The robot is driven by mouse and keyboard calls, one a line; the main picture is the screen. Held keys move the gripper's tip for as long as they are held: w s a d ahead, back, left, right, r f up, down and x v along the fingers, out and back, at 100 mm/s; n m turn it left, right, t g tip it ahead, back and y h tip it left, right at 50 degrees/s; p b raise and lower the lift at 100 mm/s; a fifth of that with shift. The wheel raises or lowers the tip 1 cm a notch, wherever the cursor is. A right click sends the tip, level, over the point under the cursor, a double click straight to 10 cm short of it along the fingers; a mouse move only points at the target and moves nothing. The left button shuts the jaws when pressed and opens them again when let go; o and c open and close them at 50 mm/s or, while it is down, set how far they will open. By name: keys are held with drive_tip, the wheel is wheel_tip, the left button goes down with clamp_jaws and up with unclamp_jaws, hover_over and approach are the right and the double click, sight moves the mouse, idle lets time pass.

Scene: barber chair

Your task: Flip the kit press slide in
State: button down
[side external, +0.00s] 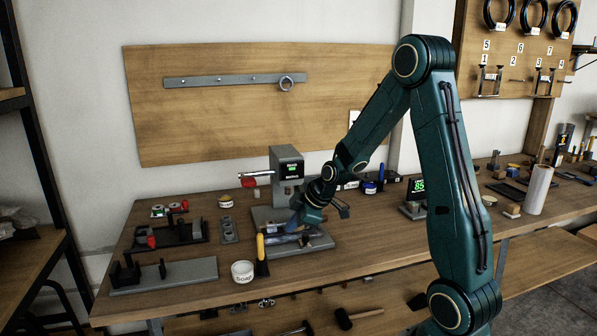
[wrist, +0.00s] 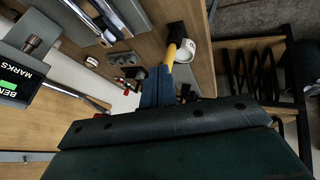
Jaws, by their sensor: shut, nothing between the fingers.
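The grey kit press (side external: 287,178) stands upright on the bench with a small green-lit display. It shows in the wrist view at the left edge (wrist: 22,72). Its flat grey base (side external: 318,243) reaches out under my gripper. Metal rails (wrist: 98,18), which may belong to the slide, show at the top of the wrist view. I cannot tell the slide's position, as my arm hides part of the base. My gripper (side external: 276,239) is low over the front of the base, its blue fingers (wrist: 157,77) shut and empty.
A yellow-handled tool (side external: 261,247) with a black end stands close beside my fingertips. A white soap tub (side external: 243,271) sits left of it. A dark fixture (side external: 178,234) and a grey plate with black blocks (side external: 165,275) lie farther left. The bench's front edge is near.

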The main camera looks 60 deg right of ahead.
drive_tip(key=d+f, duration=0.4)
drive_tip(key=f, duration=0.1)
drive_tip(key=shift+w+d+n, duration=0.2)
drive_tip(key=shift+d+n, duration=0.1)
drive_tip(key=shift+w, duration=0.1)
drive_tip(key=x, duration=1)
drive_tip(key=shift+w+d, duration=0.15)
drive_tip(key=shift+w+d+r, duration=0.15)
drive_tip(key=shift+w+d, duration=0.2)
drive_tip(key=shift+d, duration=0.1)
drive_tip(key=shift+w+d, duration=0.95)
drive_tip(key=shift+w, duration=0.05)
drive_tip(key=shift+d, duration=0.1)
